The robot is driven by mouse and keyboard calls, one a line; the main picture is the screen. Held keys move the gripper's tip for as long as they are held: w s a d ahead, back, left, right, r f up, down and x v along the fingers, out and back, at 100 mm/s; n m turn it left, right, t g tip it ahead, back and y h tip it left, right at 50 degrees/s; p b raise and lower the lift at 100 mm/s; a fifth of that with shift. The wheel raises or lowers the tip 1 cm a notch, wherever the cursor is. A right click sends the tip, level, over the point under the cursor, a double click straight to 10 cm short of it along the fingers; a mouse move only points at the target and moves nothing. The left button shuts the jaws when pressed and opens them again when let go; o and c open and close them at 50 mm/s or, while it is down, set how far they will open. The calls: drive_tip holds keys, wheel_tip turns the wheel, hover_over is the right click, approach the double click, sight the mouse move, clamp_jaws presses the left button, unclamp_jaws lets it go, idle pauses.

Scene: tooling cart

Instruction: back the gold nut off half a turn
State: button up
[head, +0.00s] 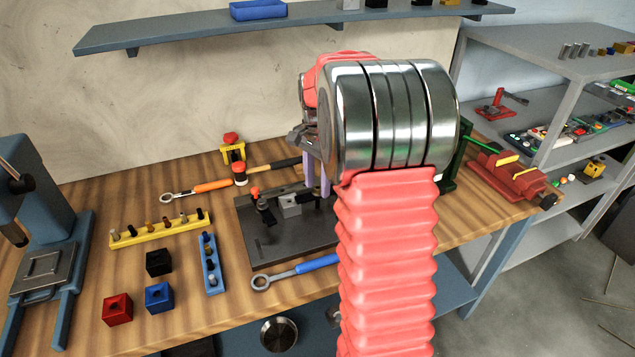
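I cannot make out the gold nut; my arm covers much of the middle of the head view. A dark steel plate (262,238) lies on the wooden bench, with a grey block (289,207) and a red-tipped clamp (262,205) on it. The plate's right part is hidden behind my red-sleeved arm. My gripper (318,188) shows only in part, left of my arm's shiny metal rings. Its pale purple fingers point down over the back right of the plate. Their tips and any gap between them are too small and covered to judge.
An orange-handled wrench (200,188) lies behind the plate, a blue-handled wrench (300,270) in front. Yellow (160,229) and blue (211,264) peg racks and coloured blocks stand left. A blue press (50,240) stands far left, a red vise (515,178) right. A shelf (290,30) hangs above.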

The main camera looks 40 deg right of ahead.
drive_tip(key=shift+f, duration=0.1)
drive_tip(key=shift+c, duration=0.2)
clamp_jaws()
drive_tip(key=shift+n, duration=0.4)
drive_tip(key=n, duration=0.9)
drive_tip(key=shift+n, duration=0.3)
drive_tip(key=n, duration=1.2)
drive_tip(key=shift+d, duration=0.1)
drive_tip(key=shift+n, duration=0.3)
